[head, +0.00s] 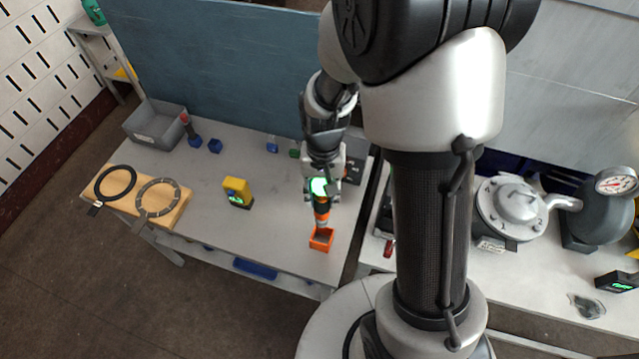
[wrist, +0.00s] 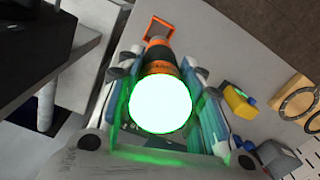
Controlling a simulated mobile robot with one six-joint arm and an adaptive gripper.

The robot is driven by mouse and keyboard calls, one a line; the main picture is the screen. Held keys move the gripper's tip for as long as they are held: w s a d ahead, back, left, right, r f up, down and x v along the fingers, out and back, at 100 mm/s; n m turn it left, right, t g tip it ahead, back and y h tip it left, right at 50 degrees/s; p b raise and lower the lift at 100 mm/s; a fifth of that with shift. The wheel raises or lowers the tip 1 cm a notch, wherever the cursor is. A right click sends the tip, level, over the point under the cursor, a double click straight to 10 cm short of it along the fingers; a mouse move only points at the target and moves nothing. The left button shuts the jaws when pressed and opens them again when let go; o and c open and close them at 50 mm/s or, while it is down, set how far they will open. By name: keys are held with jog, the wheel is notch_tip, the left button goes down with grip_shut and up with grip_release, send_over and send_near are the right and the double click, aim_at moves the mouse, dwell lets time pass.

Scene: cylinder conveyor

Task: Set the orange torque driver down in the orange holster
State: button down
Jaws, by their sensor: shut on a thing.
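The orange torque driver (head: 322,216) is held upright or nearly so, with a dark band and a bright green-white glowing top. It also shows in the wrist view (wrist: 161,66), its glowing end toward the camera. My gripper (head: 322,190) is shut on it, with one finger on each side in the wrist view (wrist: 158,72). The orange holster (head: 321,246) is a small open-topped square box at the table's front edge. In the wrist view the holster (wrist: 152,33) shows just beyond the driver's lower end. I cannot tell whether the tip is inside it.
A yellow device (head: 237,189) stands left of the holster. A wooden board (head: 168,215) with two rings lies at far left. A grey bin (head: 140,138) and small blue and green pieces (head: 272,145) are behind. A second table with a gauge (head: 615,181) is right.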

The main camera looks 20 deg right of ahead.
aim_at(322, 215)
jog(key=shift+s+r, duration=0.1)
jog(key=shift+s, duration=0.15)
jog(key=shift+w+f+b, duration=0.1)
jog(key=shift+f+b, duration=1.95)
jog(key=shift+f, duration=0.5)
jog(key=shift+f+b, duration=2.2)
jog(key=shift+f, duration=0.5)
jog(key=shift+f+b, duration=1.25)
jog(key=shift+f, duration=0.35)
jog(key=c, duration=1)
grip_release()
jog(key=shift+c, duration=0.2)
